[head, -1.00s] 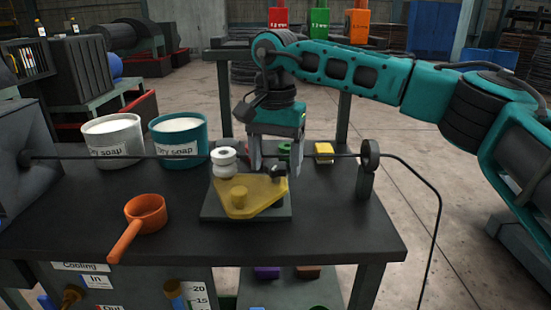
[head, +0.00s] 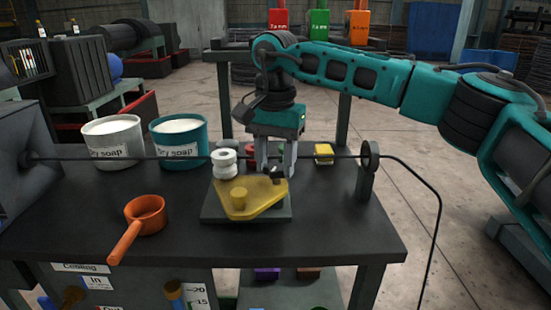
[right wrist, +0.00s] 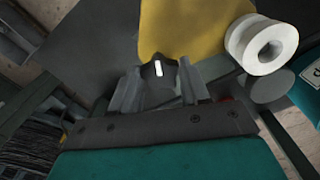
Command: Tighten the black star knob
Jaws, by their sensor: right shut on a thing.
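The black star knob (head: 277,173) is at the back right corner of the yellow plate (head: 256,199), which lies on a dark block on the bench. My right gripper (head: 276,171) points down over the knob and is shut on it. In the right wrist view the knob (right wrist: 159,68) sits between the two fingers, with a white mark on its top. My left gripper is not in view.
White rollers (head: 224,163) stand left of the knob. A dark wire runs across the bench through a ring guide (head: 370,156). A yellow block (head: 324,154) is behind right; two soap buckets (head: 179,137) and an orange ladle (head: 145,215) are left.

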